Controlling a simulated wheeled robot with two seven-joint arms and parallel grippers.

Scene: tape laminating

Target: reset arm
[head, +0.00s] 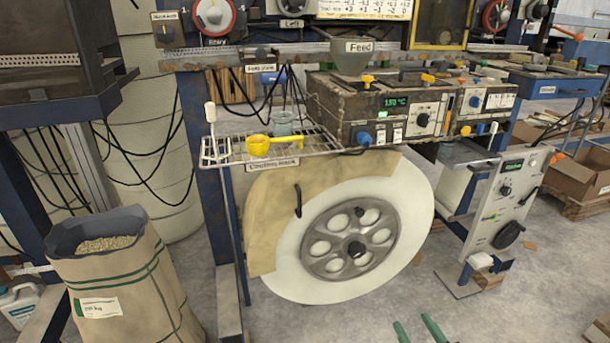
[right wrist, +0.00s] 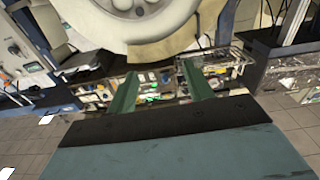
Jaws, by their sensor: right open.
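My right gripper (head: 417,331) shows only as two green fingertips at the bottom edge of the head view. In the right wrist view its two green fingers (right wrist: 160,88) stand wide apart with nothing between them, so it is open and empty. It is low in front of the machine and apart from the large pale wheel (head: 405,222), which also shows at the top of the right wrist view (right wrist: 165,32). My left gripper is in neither view.
A wire rack (head: 222,156) with a yellow cup (head: 258,146) juts out above the wheel. A sack of pellets (head: 125,285) stands at the left. A control box (head: 375,108) sits above the wheel; a cardboard box (head: 580,178) is at right. Floor before the wheel looks mostly clear.

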